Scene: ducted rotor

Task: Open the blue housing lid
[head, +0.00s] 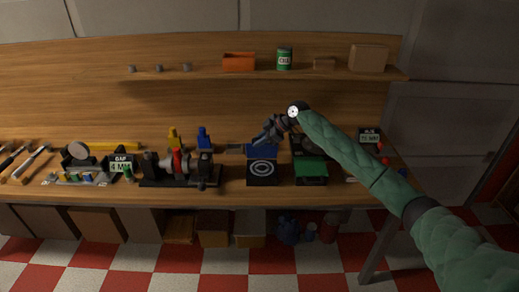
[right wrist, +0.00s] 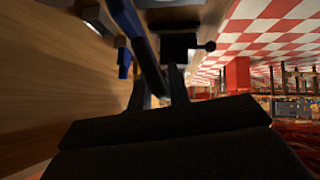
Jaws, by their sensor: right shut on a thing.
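The blue housing lid (head: 262,150) shows at the back edge of a black housing (head: 262,175) with white rings on its inside. The lid stands raised from the housing, and its exact tilt is hard to tell. My right gripper (head: 268,133) is at the lid's upper edge, reaching in from the right, and is shut on it. In the right wrist view the lid (right wrist: 146,50) is a thin blue edge running down between the dark fingers (right wrist: 160,88). My left gripper is not in view.
A green-lidded box (head: 311,169) stands just right of the housing. A black fixture with a red part (head: 178,163) and a blue piece (head: 204,138) are to the left. A shelf (head: 220,74) with an orange bin (head: 239,62) and green can (head: 284,58) runs behind.

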